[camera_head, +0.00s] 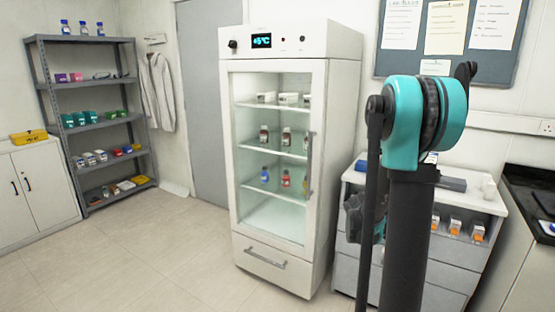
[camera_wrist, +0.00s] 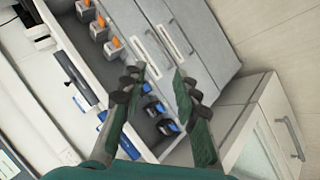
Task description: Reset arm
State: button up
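My arm (camera_head: 425,115), teal and dark grey, stands upright at the right of the head view, in front of a white drawer cabinet (camera_head: 345,270). My gripper (camera_wrist: 160,78) shows in the wrist view with its two dark green fingers apart. Nothing is between the fingertips. The gripper hangs above the cabinet's opened top section, which holds orange-topped items (camera_wrist: 113,46) and dark items with blue parts (camera_wrist: 167,127). In the head view the gripper is largely hidden behind my arm.
A glass-door fridge (camera_head: 275,150), shut, stands left of the cabinet. A grey shelf rack (camera_head: 90,87) with small boxes and bottles is at the far left. A dark-topped counter (camera_head: 530,195) is at the right edge. The floor (camera_head: 150,260) in front of the fridge is clear.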

jog(key=s+a+f+y, duration=0.1)
jog(key=s+a+y, duration=0.3)
jog(key=s+a, duration=0.6)
jog(key=s+a+f+g+y, duration=0.1)
jog(key=s+a+f+y, duration=0.1)
jog(key=s+a, duration=0.9)
jog(key=s+y, duration=0.1)
jog(key=s, duration=0.2)
jog(key=shift+s+m+y, duration=0.15)
jog(key=shift+m+y, duration=0.15)
jog(key=shift+y, duration=0.1)
jog(key=shift+d, duration=0.1)
